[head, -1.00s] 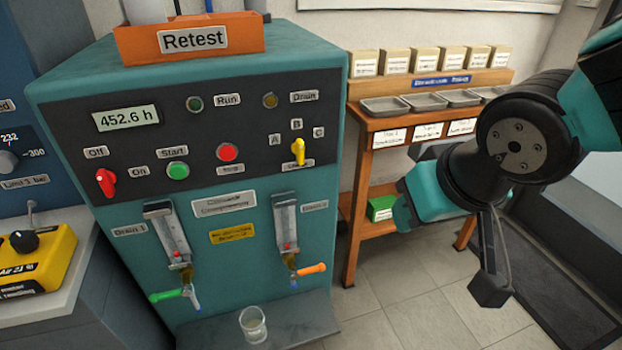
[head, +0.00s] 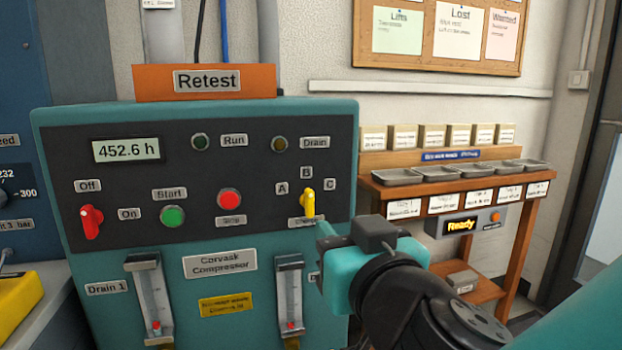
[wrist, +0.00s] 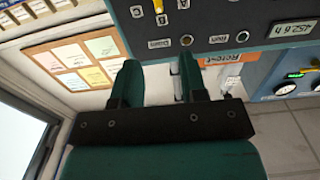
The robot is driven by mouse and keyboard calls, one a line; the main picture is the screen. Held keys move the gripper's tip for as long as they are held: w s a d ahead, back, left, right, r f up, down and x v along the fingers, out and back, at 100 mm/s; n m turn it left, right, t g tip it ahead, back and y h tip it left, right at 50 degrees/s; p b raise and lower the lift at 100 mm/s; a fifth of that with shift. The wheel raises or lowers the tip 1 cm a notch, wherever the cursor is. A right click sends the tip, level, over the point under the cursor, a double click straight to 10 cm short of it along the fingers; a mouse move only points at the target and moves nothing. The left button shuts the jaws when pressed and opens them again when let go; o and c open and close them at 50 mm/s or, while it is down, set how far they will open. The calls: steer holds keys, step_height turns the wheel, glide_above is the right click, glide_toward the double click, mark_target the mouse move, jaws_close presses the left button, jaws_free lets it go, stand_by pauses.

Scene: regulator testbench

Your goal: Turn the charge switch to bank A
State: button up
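The yellow charge switch (head: 308,204) is on the dark panel of the teal compressor (head: 215,240), with label A (head: 281,188) at its left, B (head: 306,172) above and C (head: 329,185) at its right. Its handle stands roughly upright, towards B. The wrist view shows part of the switch (wrist: 158,6) at the top edge. My gripper (head: 324,232) is just below and right of the switch in the head view. In the wrist view, my gripper (wrist: 160,75) has its two fingers apart with nothing between them. The head view does not show clearly whether it touches the panel.
Nearby on the panel are a red off/on switch (head: 91,221), a green start button (head: 172,216) and a red button (head: 229,199). An orange Retest sign (head: 205,82) stands on top. A wooden shelf (head: 450,190) with trays is at the right.

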mark_target(311, 195)
steer(key=p+x, duration=0.9)
steer(key=x, duration=0.5)
steer(key=shift+d+p, duration=0.1)
steer(key=shift+p, duration=0.2)
steer(key=shift+w+f, duration=0.1)
steer(key=shift+w, duration=0.3)
jaws_close()
